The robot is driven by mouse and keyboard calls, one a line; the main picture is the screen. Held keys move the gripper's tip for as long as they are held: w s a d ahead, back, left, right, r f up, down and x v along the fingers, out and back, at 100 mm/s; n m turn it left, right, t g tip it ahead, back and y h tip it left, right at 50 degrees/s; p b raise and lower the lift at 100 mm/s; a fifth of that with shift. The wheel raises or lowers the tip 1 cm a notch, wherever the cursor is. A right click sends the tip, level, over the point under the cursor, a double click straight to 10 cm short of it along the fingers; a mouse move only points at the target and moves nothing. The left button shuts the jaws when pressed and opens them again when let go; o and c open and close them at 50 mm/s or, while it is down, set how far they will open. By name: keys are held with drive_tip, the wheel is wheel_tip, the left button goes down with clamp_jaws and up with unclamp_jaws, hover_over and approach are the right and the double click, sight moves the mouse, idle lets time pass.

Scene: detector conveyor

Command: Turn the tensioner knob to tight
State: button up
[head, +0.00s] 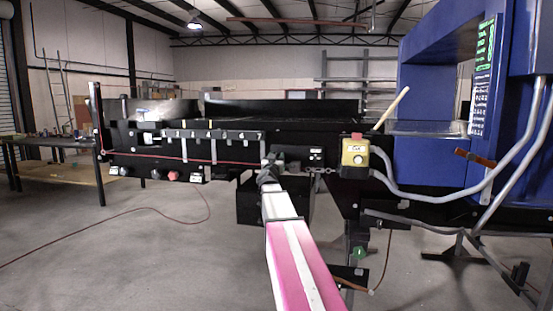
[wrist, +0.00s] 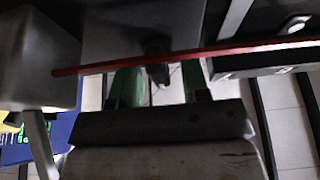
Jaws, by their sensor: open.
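My gripper (wrist: 160,70) is open, with its two green fingers apart in the wrist view. A dark, stubby piece (wrist: 158,74) shows in the gap between the fingers. It may be the tensioner knob, but its shape and setting are unclear. I cannot tell whether either finger touches it. In the head view my gripper (head: 269,166) is up against the front side of the black conveyor (head: 225,155), right of its middle. The fingers and whatever is between them cannot be made out there.
A red cord or rod (wrist: 205,54) crosses close to the fingers. A yellow button box (head: 355,157) and a blue machine (head: 420,90) stand to the right. Several small knobs (head: 172,176) line the conveyor's left underside. A table (head: 45,141) is far left. Floor at left is mostly free.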

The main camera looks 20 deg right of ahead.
drive_tip(key=shift+c, duration=0.3)
drive_tip(key=c, duration=0.7)
drive_tip(key=shift+m, duration=0.4)
drive_tip(key=m+g+h, duration=0.1)
drive_tip(key=m, duration=0.2)
drive_tip(key=m+g+h, duration=0.1)
drive_tip(key=m+g, duration=0.1)
drive_tip(key=m, duration=0.1)
drive_tip(key=shift+h, duration=0.3)
drive_tip(key=m+g, duration=0.1)
drive_tip(key=m, duration=0.2)
drive_tip(key=m+g+h, duration=0.1)
drive_tip(key=m, duration=0.2)
drive_tip(key=shift+g, duration=0.3)
drive_tip(key=m+g, duration=0.1)
drive_tip(key=m, duration=0.1)
drive_tip(key=m+g, duration=0.1)
drive_tip(key=m, duration=0.2)
drive_tip(key=shift+m, duration=0.3)
drive_tip(key=shift+m+g+y, duration=0.6)
drive_tip(key=shift+m+g, duration=0.1)
drive_tip(key=shift+m, duration=1.3)
